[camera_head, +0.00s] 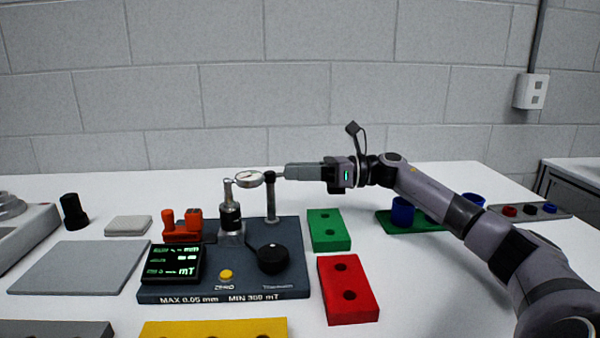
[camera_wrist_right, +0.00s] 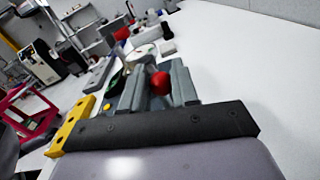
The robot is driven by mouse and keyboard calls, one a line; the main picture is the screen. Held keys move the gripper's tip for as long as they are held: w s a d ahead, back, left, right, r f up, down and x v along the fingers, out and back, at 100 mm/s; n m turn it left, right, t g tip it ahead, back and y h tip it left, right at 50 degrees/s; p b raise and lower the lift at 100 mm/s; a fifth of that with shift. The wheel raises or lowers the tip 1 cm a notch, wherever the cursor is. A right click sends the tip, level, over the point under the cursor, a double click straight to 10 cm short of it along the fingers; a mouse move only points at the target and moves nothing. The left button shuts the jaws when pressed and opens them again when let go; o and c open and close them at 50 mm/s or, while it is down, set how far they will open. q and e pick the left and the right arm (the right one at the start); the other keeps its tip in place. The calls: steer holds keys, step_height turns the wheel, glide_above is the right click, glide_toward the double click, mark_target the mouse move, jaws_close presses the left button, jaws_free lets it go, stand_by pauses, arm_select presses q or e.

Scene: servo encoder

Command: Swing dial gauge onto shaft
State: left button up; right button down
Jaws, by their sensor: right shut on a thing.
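The dial gauge (camera_head: 249,179) has a round white face and sits on an arm at the top of an upright post (camera_head: 270,203) on the dark test base. The shaft (camera_head: 229,196) stands left of the post on a silver block. The gauge is at the height of the shaft's top, just right of it; contact cannot be told. My right gripper (camera_head: 286,172) reaches in from the right at the post's top. In the right wrist view its fingers (camera_wrist_right: 157,88) are shut on a red knob (camera_wrist_right: 160,83). The left gripper is not in view.
The dark base (camera_head: 225,288) carries a green-lit display (camera_head: 173,263), a yellow button (camera_head: 226,274) and a black knob (camera_head: 272,259). Green (camera_head: 329,230) and red (camera_head: 348,289) blocks with holes lie to the right. An orange part (camera_head: 182,227) stands behind the display.

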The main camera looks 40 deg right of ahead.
steer(key=shift+w+d+r+n+g+y, duration=0.15)
steer(key=shift+w+n+g+y, duration=0.35)
steer(key=shift+n+g+y, duration=0.4)
steer(key=shift+w+d+r+n+g+y, duration=0.15)
steer(key=shift+w+n+g+y, duration=0.45)
steer(key=shift+g, duration=0.5)
stand_by(0.7)
steer(key=c, duration=0.9)
jaws_free()
steer(key=shift+f, duration=0.15)
steer(key=shift+w+a, duration=0.1)
steer(key=shift+f, duration=0.1)
steer(key=shift+b+v, duration=0.4)
steer(key=shift+v, duration=3.2)
